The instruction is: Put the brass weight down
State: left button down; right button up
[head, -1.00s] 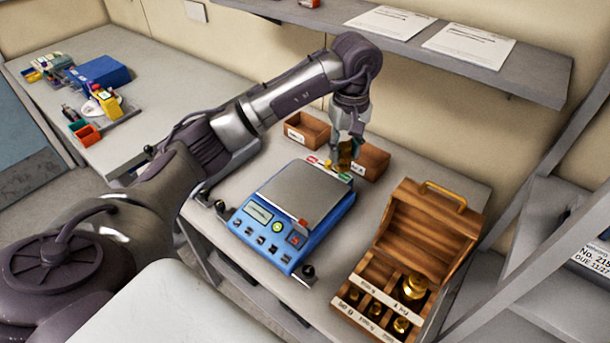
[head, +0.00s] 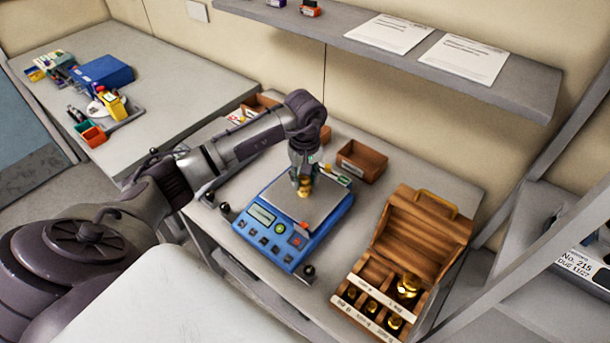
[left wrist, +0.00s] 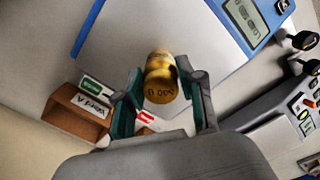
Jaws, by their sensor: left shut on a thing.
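My left gripper (head: 303,184) points down over the blue scale (head: 258,240) and is shut on a brass weight (head: 305,192). In the left wrist view the weight (left wrist: 160,82) is a gold cylinder with a dark marking that appears upside down, between the fingers. The scale's flat grey pan (head: 286,212) lies under it and carries nothing else. I cannot tell whether the weight's base touches the pan. My right gripper is not in view.
An open wooden case (head: 416,240) with several brass weights stands right of the scale. Small brown bins (head: 362,160) stand behind the scale, one with a "Ward A" label (left wrist: 92,104). A shelf (head: 505,92) with papers hangs above. A side table (head: 150,122) holds a blue box.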

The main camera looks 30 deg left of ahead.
aim_at(305, 177)
pick_arm(q)
jog(key=shift+f, duration=0.15)
jog(key=c, duration=0.7)
grip_release()
notch_tip(305, 177, up, 11)
jog(key=b, duration=0.4)
jog(key=shift+r, duration=0.7)
